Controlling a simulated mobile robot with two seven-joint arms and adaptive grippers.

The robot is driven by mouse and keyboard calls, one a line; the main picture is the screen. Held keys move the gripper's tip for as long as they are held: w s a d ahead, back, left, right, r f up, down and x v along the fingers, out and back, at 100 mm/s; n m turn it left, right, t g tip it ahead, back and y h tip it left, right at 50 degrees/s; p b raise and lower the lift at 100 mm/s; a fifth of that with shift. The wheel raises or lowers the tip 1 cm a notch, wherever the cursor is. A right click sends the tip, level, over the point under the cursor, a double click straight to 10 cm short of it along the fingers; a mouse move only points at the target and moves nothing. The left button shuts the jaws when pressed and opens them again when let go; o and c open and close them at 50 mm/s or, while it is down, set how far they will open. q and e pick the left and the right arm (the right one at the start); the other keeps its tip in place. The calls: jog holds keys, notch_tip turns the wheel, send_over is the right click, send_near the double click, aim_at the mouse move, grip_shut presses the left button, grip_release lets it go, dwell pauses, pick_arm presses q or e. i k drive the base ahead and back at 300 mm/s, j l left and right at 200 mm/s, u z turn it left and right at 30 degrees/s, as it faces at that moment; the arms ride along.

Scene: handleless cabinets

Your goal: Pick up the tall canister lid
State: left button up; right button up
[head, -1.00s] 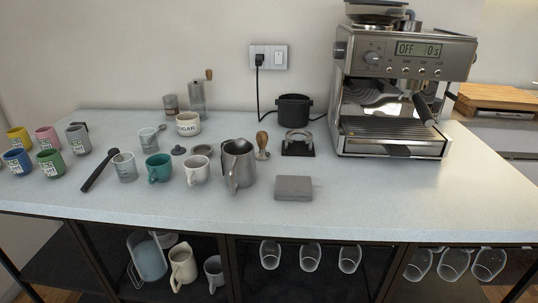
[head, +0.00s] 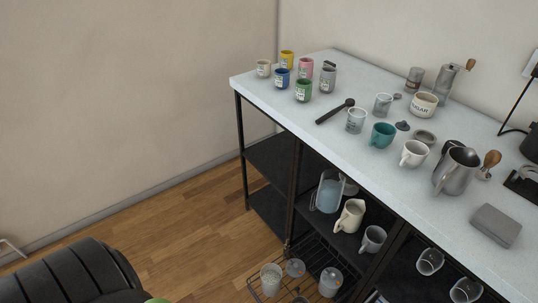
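On the low wire shelf at the bottom of the picture stand a clear canister (head: 271,279) and another clear container (head: 330,282). Between them is a small round, grey, lid-like piece (head: 295,268). I cannot tell for sure whether it is the tall canister lid. A small dark lid-like piece (head: 403,126) with a knob lies on the counter near the teal cup. Neither of my grippers is in view.
The white counter (head: 345,75) holds mugs, cups, a sugar bowl (head: 424,104) and a steel pitcher (head: 456,170). Below, a shelf holds a blue-tinted jug (head: 329,192) and a cream pitcher (head: 349,215). Wood floor (head: 190,225) is open at left. A black ridged seat-like object (head: 75,275) is at bottom left.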

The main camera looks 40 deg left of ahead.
aim_at(293, 270)
jog(key=k+l+u, duration=0.1)
jog(key=u, duration=0.35)
jog(key=k+u, duration=0.2)
jog(key=u, duration=0.25)
